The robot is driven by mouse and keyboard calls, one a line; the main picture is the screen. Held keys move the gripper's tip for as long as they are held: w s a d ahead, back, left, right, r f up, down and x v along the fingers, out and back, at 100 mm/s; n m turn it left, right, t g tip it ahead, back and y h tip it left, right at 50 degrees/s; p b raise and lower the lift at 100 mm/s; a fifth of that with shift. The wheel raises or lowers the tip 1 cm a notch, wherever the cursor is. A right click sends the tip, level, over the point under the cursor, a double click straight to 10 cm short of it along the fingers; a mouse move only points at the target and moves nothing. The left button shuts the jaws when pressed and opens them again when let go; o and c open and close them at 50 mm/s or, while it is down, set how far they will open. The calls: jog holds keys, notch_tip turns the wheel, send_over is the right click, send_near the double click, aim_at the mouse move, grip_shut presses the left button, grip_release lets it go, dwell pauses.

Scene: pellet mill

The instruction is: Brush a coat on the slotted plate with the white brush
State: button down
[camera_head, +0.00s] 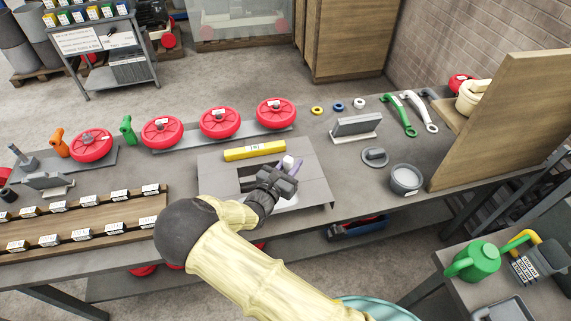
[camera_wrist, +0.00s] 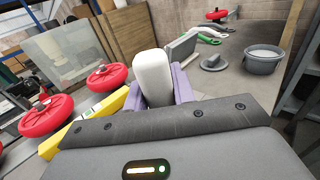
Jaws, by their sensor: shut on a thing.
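My gripper (camera_head: 287,172) is above the grey work board near the middle of the bench. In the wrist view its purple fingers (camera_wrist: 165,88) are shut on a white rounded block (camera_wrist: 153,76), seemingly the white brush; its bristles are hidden. A bit of white (camera_head: 288,162) shows between the fingers in the head view. The grey work board (camera_head: 312,160) has a dark rectangular area, partly hidden by my gripper. A tilted grey plate (camera_head: 358,124) on a pale base stands further right, apart from the gripper. I cannot tell which is the slotted plate; no slots are clear.
A yellow bar (camera_head: 255,151) lies at the board's back edge. A grey pot (camera_head: 405,180) with whitish contents and a grey disc with a handle (camera_head: 375,156) stand to the right. Red wheels (camera_head: 220,122) line the back. A wooden panel (camera_head: 505,120) bounds the right.

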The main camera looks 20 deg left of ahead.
jog(key=shift+w+d, duration=0.4)
jog(key=shift+d, duration=0.25)
jog(key=shift+s, duration=0.15)
jog(key=shift+s+d+p, duration=0.3)
jog(key=shift+s, duration=0.2)
jog(key=shift+s+d+p, duration=0.25)
jog(key=shift+s, duration=0.25)
jog(key=s+a+b, duration=0.1)
jog(key=s+a, duration=0.3)
jog(key=a, duration=0.3)
jog(key=s+a+b, duration=0.1)
jog(key=s+a, duration=0.4)
jog(key=a, duration=0.3)
jog(key=shift+b, duration=0.4)
dwell(1.2)
jog(key=shift+s, duration=0.1)
